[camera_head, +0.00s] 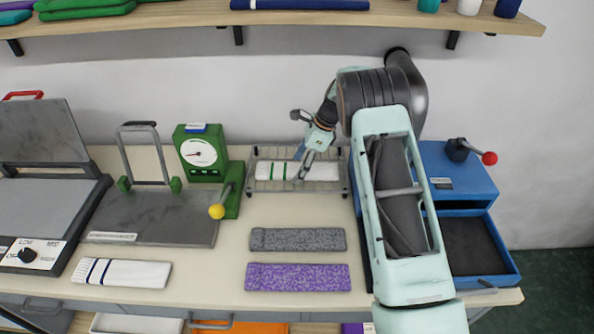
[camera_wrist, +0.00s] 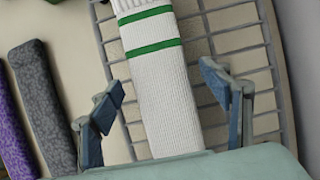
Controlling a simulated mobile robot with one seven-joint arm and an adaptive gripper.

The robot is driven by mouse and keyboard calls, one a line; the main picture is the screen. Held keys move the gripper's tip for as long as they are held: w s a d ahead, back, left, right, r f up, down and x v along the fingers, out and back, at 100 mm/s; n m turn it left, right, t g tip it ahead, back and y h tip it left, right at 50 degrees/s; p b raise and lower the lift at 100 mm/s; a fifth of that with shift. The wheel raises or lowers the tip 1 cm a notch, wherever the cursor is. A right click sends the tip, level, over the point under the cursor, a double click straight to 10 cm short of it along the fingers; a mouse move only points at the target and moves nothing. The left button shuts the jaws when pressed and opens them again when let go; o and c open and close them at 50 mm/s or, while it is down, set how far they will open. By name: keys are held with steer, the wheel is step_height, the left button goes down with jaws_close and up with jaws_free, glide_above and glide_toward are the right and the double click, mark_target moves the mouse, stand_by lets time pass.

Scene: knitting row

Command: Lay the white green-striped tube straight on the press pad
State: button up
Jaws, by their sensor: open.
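The white tube with green stripes (camera_head: 262,171) lies lengthwise on a wire rack (camera_head: 296,192) at the back of the table. In the wrist view the tube (camera_wrist: 165,85) runs between my two fingers, its striped end pointing away. My gripper (camera_head: 303,177) is open and reaches down over the tube's right half. The fingers (camera_wrist: 160,92) are on either side of the tube, with visible gaps. A press at far left has its lid raised over a flat grey pad (camera_head: 35,207). I cannot tell for certain that this is the press pad.
A grey tube (camera_head: 298,239) and a purple tube (camera_head: 298,277) lie in front of the rack. A white blue-striped tube (camera_head: 135,274) lies at front left. A green gauge device (camera_head: 205,155) and a grey plate (camera_head: 150,220) stand left; a blue machine (camera_head: 455,180) stands right.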

steer(key=c, duration=1)
steer(key=shift+r, duration=0.15)
